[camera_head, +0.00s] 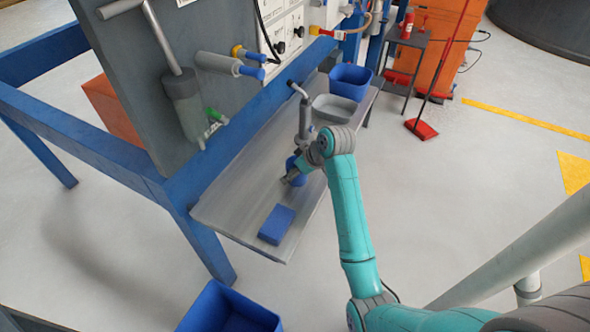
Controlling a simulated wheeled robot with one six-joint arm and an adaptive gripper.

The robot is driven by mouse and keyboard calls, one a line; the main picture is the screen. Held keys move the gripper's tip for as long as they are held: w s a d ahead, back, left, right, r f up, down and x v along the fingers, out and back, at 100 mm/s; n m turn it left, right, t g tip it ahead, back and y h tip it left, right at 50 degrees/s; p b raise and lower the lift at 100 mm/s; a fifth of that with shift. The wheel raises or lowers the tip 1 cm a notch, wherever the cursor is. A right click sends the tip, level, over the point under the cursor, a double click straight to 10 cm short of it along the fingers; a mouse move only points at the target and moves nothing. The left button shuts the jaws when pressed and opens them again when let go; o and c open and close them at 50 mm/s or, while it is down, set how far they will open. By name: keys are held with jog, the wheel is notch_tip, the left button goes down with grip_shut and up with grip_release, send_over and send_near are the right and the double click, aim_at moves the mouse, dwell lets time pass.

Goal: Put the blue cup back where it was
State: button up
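A small blue object that looks like the blue cup (298,177) is at my gripper (291,179), over the grey shelf (243,189). The gripper's dark fingers and wrist cover part of the cup. My gripper is beside or around the cup, but I cannot tell whether its fingers are closed on it. I also cannot tell whether the cup touches the shelf or is held just above it.
A blue block (276,224) lies near the shelf's front end. A grey basin (335,109) and a blue bin (350,81) are at its far end, near a grey tap (303,112). Another blue bin (229,308) stands on the floor.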

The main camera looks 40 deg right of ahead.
dwell(0.3)
jog(key=v, duration=1.2)
dwell(0.4)
